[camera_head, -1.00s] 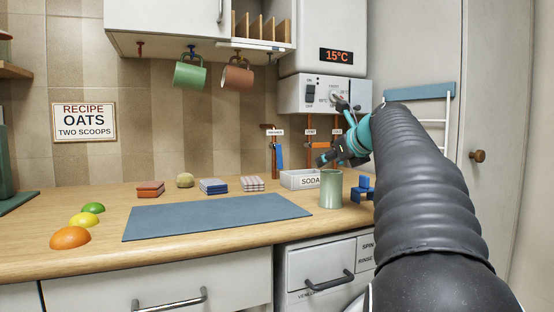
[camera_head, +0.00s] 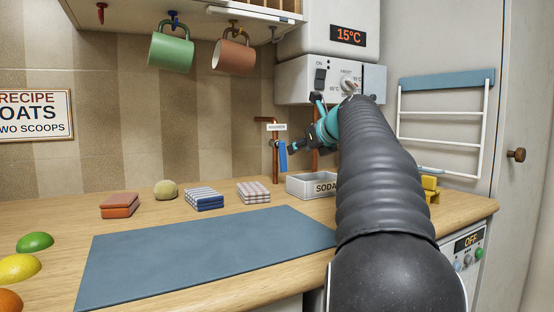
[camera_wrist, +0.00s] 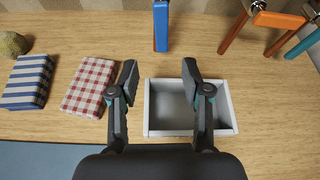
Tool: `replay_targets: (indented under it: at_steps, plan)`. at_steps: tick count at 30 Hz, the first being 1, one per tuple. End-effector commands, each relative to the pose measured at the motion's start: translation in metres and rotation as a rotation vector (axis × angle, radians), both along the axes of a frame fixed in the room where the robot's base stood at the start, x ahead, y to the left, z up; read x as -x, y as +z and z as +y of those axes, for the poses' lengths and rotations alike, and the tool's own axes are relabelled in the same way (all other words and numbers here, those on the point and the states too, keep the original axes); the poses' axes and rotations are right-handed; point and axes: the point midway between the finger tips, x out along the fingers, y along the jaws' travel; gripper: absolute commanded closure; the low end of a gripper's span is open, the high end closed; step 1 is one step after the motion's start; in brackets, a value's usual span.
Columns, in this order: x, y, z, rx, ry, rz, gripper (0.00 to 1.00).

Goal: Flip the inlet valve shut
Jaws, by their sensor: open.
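Copper pipes with coloured levers stand against the back wall. The left pipe has a blue lever (camera_head: 282,155) hanging down and a small label (camera_head: 276,127) too small to read surely. In the wrist view the blue lever (camera_wrist: 161,27) is ahead of my fingers, near the middle. An orange lever (camera_wrist: 279,20) lies crosswise on the pipe to its right. I cannot tell which one is the inlet valve. My gripper (camera_wrist: 160,72) is open and empty, its fingers apart from the blue lever in the wrist view. In the head view my arm hides the other pipes' levers.
A white soda tray (camera_wrist: 148,128) lies below my fingers. The heater box (camera_head: 300,83) with knob and switch hangs above the pipes.

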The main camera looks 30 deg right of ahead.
Motion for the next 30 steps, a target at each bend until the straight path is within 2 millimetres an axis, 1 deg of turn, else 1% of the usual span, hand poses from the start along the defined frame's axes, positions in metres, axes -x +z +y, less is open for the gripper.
replay_targets:
  at_steps: [5, 12, 18, 24, 30]
  plan:
    - [-0.026, -0.012, -0.004, -0.001, -0.001, 0.002, 0.52]
    - [-0.068, -0.030, -0.007, -0.001, 0.000, 0.002, 0.52]
    - [-0.098, -0.041, -0.009, -0.001, 0.002, 0.001, 0.52]
    - [-0.115, -0.048, -0.011, 0.000, 0.001, 0.000, 0.52]
    - [-0.119, -0.049, -0.011, 0.001, 0.001, -0.001, 0.52]
